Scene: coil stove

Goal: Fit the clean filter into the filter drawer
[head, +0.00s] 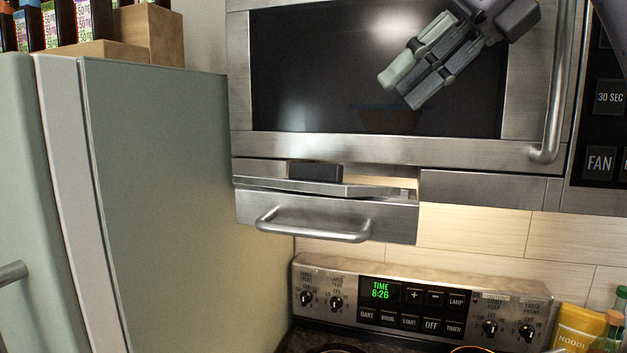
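The filter drawer (385,223) hangs pulled out under the microwave, with a curved bar handle on its front. A thin flat grey piece (345,190), perhaps the filter, shows along the drawer's top, its front edge slightly slanted to the rim. I cannot tell how fully it is seated. A dark block (316,172) shows above its left-middle part. My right gripper (398,93) is up in front of the microwave door, above and apart from the drawer. Its fingers lie close together with nothing visible between them; how far they are apart is unclear. My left gripper is not in view.
The microwave (330,147) has a vertical handle (556,90) at right. A green fridge (165,190) stands close on the drawer's left, with boxes and bottles on top. The stove panel (420,300) is below. A yellow noodle packet (580,330) stands lower right.

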